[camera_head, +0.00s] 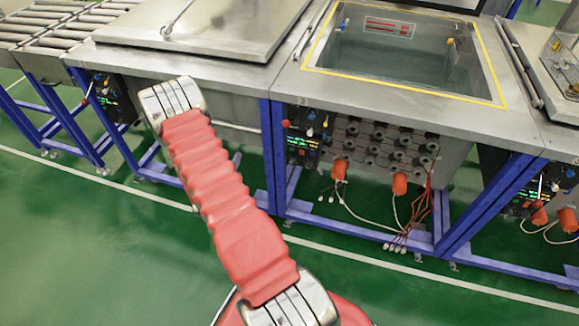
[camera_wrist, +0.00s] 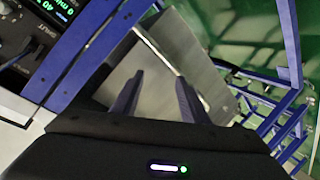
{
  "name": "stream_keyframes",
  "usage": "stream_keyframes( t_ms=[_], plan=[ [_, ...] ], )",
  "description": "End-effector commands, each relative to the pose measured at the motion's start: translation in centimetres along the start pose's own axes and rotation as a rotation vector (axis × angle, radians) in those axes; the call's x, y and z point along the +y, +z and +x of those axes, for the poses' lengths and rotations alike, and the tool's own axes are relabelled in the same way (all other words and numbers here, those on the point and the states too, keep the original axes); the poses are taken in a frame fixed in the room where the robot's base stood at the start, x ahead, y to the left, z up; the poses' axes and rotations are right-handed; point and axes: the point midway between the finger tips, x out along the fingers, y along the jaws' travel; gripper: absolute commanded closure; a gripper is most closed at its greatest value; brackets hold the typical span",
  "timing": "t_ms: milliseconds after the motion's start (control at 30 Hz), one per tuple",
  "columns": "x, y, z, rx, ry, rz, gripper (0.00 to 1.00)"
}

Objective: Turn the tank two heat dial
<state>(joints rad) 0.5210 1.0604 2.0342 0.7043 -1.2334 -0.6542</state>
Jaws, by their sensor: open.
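A control panel (camera_wrist: 38,35) with green digits and a dark knob (camera_wrist: 32,47) shows at the top left of the wrist view, cut off by the frame edge. I cannot tell whether this knob is the tank two heat dial. My gripper (camera_wrist: 158,85) is open and empty, its two dark fingers apart, to the right of the panel and not touching it. In the head view my gripper is hidden behind my red arm. That view shows panels with green displays under the left tank (camera_head: 108,96), the middle tank (camera_head: 303,138) and the right tank (camera_head: 541,190); their dials are too small to make out.
The left tank is covered by a metal lid (camera_head: 205,25). The middle tank (camera_head: 400,60) is open and holds liquid. Blue frame legs (camera_head: 272,155) stand beside the panels. Cables and orange plugs (camera_head: 400,183) hang below the middle tank. The green floor (camera_head: 100,240) in front is clear.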

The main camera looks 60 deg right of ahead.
Motion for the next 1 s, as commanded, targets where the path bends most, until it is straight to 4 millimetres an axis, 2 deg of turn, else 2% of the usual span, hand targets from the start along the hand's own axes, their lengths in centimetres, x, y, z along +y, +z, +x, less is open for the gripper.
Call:
stream_keyframes(
  t_ms=[33, 267, 400, 533, 633, 733, 1000],
  plan=[
    [0.5, 1.9, 0.3, -0.006, 0.034, -0.024, 0.60],
    [3.3, 8.8, 0.7, -0.008, 0.190, -0.135, 0.60],
    [5.0, 12.9, 0.1, -0.011, 0.280, -0.215, 0.60],
    [6.3, 16.1, -0.9, -0.012, 0.352, -0.287, 0.60],
    [7.0, 17.8, -1.5, -0.013, 0.392, -0.329, 0.60],
    [7.4, 18.5, -1.9, -0.011, 0.413, -0.351, 0.60],
    [7.5, 18.7, -2.1, -0.010, 0.420, -0.359, 0.60]
  ],
)
